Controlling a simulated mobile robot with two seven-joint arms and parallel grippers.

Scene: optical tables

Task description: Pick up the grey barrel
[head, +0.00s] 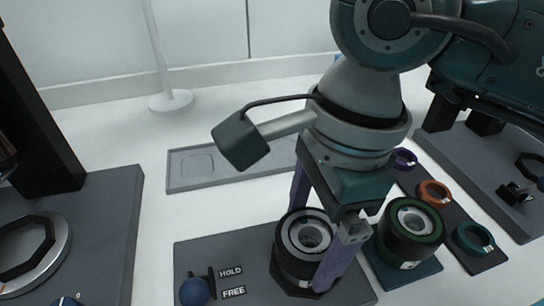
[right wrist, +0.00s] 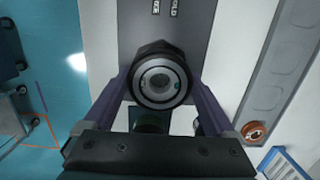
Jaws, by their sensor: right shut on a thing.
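The grey barrel (head: 306,235), black-sided with a pale grey ringed top, sits upright in a dark angular holder (head: 290,285) on a grey plate (head: 230,254). My right gripper (head: 322,238) is shut on it, with one purple finger on either side. In the right wrist view the barrel (right wrist: 160,80) shows end-on between the two fingers (right wrist: 160,100). The plate carries the labels HOLD and FREE (head: 232,282) beside a lever with a dark blue knob (head: 195,291). The barrel's lower part is partly hidden by a finger. My left gripper is not in view.
A green-ringed barrel (head: 411,229) stands close right on a blue pad (head: 415,272). A dark strip (head: 464,247) with purple, orange and teal rings lies beyond it. A shallow grey tray (head: 195,178) is behind. A grey base with a ring (head: 105,215) is left.

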